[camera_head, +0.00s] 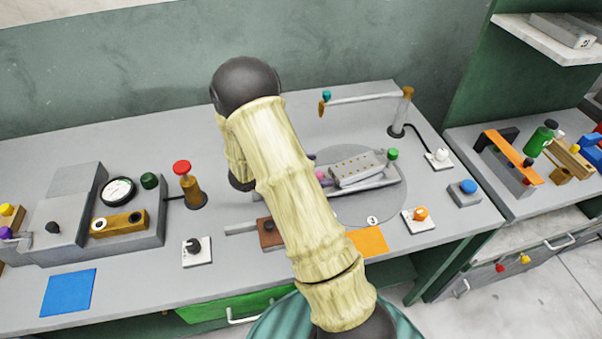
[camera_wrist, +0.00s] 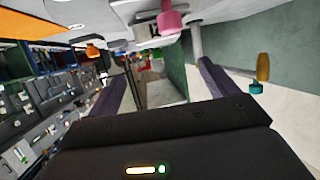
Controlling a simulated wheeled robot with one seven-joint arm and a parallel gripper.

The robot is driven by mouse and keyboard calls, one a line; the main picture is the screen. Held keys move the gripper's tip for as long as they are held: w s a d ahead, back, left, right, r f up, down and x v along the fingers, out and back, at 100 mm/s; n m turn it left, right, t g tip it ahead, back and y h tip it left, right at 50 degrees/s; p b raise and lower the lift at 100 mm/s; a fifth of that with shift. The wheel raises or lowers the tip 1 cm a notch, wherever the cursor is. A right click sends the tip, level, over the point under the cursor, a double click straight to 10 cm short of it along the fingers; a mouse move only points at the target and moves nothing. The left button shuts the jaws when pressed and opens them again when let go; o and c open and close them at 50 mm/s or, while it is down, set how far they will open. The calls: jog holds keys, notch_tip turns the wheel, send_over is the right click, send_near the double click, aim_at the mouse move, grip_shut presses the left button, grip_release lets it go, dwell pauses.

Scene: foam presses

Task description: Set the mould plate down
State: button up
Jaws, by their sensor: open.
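The likely mould plate (camera_head: 357,168) is a grey block with small holes in its top. It rests on a grey carriage over a round grey disc (camera_head: 365,208), right of my arm. My gripper (camera_wrist: 165,68) shows in the wrist view with its two dark purple fingers apart and nothing between them. In the head view my arm hides most of the gripper; a small purple bit shows beside the plate's left end. A pink knob (camera_head: 320,174) stands by that end and also shows in the wrist view (camera_wrist: 170,18). I cannot clearly make out the plate in the wrist view.
A post with a swing arm (camera_head: 362,98) stands behind the plate. A green knob (camera_head: 392,154) is at its right end. An orange mat (camera_head: 368,241) and orange button (camera_head: 420,214) lie in front. A gauge unit (camera_head: 118,192) and blue mat (camera_head: 68,292) are left.

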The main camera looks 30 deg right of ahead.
jog(key=v, duration=0.4)
jog(key=shift+a+r, duration=0.1)
jog(key=shift+a, duration=0.15)
jog(key=w+a+r+n+t+y, duration=0.5)
jog(key=w+a+n+t+y, duration=0.2)
jog(key=a+n+t+y, duration=0.25)
jog(key=s+a+n+g+y, duration=0.1)
jog(key=s+n+g+y, duration=0.1)
jog(key=s, duration=0.8)
jog(key=s+a+r+n+g+y, duration=0.1)
jog(key=s+a+n+g+y, duration=0.1)
jog(key=s+n+g, duration=0.2)
jog(key=s+n, duration=0.3)
jog(key=s, duration=0.3)
